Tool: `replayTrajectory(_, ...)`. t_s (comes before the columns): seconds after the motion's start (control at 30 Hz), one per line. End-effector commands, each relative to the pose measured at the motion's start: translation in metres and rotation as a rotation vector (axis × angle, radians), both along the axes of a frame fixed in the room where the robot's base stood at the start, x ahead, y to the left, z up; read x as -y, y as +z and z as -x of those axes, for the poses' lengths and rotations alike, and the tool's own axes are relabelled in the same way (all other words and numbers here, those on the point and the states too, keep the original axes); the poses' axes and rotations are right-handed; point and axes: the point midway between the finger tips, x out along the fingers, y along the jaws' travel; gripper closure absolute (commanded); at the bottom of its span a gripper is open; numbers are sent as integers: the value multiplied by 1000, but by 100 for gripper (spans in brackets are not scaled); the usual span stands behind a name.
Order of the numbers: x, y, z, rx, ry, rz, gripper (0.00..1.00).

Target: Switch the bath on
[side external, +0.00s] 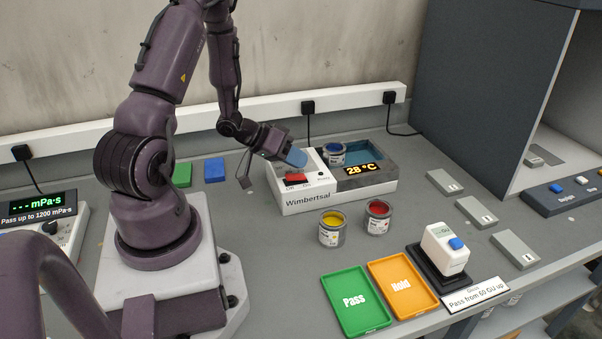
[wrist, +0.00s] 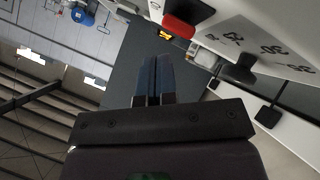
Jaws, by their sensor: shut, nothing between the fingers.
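The bath (side external: 325,197), labelled Wimbertsal, is a white box with a grey rear tank and an orange-lit display (side external: 360,169) reading 28 °C. A red rocker switch (side external: 297,178) sits on its top panel near the front, with Off and On marks. The switch also shows near the top of the wrist view (wrist: 180,24). A dark dial knob (wrist: 238,69) with numbers is beside it in the wrist view. My gripper (side external: 298,158) is shut and empty, its blue fingertips above the panel, close to the switch. I cannot tell whether they touch anything; the fingers also show in the wrist view (wrist: 154,72).
A blue-labelled can (side external: 334,153) sits in the bath's tank. Open yellow (side external: 332,229) and red (side external: 378,217) paint cans stand in front.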

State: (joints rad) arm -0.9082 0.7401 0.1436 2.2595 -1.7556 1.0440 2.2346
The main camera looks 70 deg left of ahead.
Motion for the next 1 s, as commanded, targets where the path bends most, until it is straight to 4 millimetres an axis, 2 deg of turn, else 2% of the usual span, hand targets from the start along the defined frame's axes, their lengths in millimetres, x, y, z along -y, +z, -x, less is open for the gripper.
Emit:
replayTrajectory(0.43, 0, 7, 1, 0, 0, 0, 100)
replayTrajectory(0.8, 0, 42, 8, 2, 1, -2, 100)
replayTrajectory(1.0, 0, 53, 10, 0, -1, -1, 100)
